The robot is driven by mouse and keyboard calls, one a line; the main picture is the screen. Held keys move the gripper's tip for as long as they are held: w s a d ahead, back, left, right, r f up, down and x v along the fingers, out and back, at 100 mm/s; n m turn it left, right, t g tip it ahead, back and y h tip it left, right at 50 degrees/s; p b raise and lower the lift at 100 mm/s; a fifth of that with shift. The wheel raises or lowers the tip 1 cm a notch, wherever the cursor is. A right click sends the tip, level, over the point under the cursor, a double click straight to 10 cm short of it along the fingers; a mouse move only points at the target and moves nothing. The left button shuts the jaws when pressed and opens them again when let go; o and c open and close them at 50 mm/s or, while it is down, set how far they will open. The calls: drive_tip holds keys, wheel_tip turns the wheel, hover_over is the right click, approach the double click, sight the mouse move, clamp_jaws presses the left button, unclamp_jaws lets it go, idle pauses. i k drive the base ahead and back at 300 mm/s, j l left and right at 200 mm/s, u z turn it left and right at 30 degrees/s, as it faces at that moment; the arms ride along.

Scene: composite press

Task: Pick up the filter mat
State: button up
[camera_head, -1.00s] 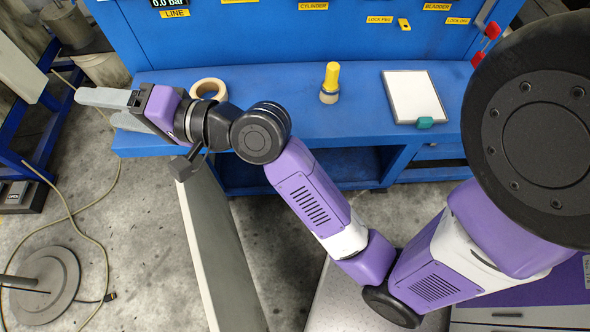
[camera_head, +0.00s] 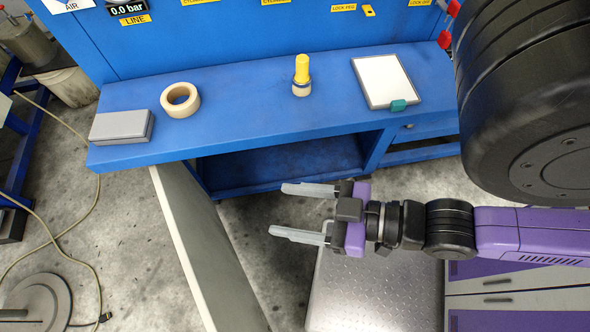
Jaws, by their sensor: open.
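No thing in view is plainly marked as the filter mat. A flat grey block (camera_head: 122,126) lies at the left end of the blue bench (camera_head: 240,120), and it could be the mat. A white pad in a grey frame (camera_head: 384,80) with a teal clip (camera_head: 398,105) lies at the right of the bench. My gripper (camera_head: 305,212) is in front of the bench's open lower shelf, well apart from both things. Its two grey fingers point left, are spread apart and hold nothing.
A tape roll (camera_head: 180,101) and a yellow-topped bottle (camera_head: 301,76) stand on the bench between the block and the pad. A tall grey panel (camera_head: 205,245) juts out below the bench. A patterned metal surface (camera_head: 375,285) is below my gripper. Bench space between the items is clear.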

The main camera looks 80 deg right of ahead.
sight(385, 82)
drive_tip(key=k+l+z, duration=0.1)
drive_tip(key=z, duration=0.3)
drive_tip(key=k+l+z, duration=0.2)
drive_tip(key=z, duration=0.15)
drive_tip(key=k+z, duration=0.1)
drive_tip(key=z, duration=0.15)
drive_tip(key=k+z, duration=0.25)
drive_tip(key=i+l, duration=0.05)
drive_tip(key=i, duration=0.05)
